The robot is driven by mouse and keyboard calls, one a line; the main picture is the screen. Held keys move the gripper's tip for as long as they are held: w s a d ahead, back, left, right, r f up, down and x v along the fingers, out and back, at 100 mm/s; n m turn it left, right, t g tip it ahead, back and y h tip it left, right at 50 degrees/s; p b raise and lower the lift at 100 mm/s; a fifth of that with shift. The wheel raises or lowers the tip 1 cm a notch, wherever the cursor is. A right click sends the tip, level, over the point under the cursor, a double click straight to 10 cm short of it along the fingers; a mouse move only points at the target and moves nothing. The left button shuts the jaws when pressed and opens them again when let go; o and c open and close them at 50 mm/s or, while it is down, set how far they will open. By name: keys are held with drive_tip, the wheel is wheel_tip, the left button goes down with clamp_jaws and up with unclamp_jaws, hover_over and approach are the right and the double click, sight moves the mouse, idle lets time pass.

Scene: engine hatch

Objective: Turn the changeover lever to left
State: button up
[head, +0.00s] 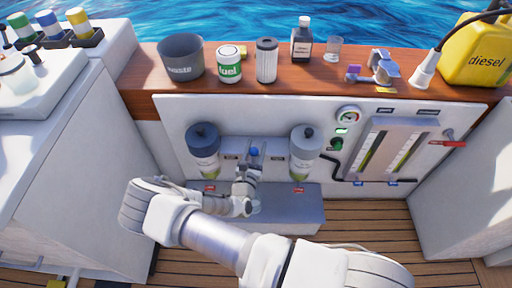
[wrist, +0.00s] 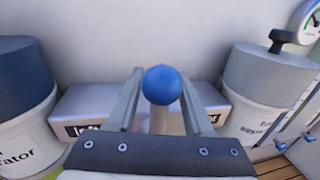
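The changeover lever (wrist: 162,86) has a round blue knob on a pale stem. It also shows in the head view (head: 254,152), between two filter canisters on the white panel. It stands about upright. My gripper (wrist: 161,80) has one finger on each side of the knob, with a visible gap to each finger, so it is open around the lever and not clamped. In the head view my gripper (head: 252,168) is just in front of the lever. Labels on the block (wrist: 90,110) behind are partly hidden by the fingers.
The left canister (head: 203,150) and right canister (head: 305,152) flank the gripper closely. A gauge (head: 348,116) and sight tubes (head: 395,148) are further right. The wooden ledge (head: 215,95) above holds a waste bucket (head: 181,60), filter parts, bottles and a yellow diesel can (head: 478,52).

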clamp_jaws()
drive_tip(key=shift+r, duration=0.1)
idle(1.1)
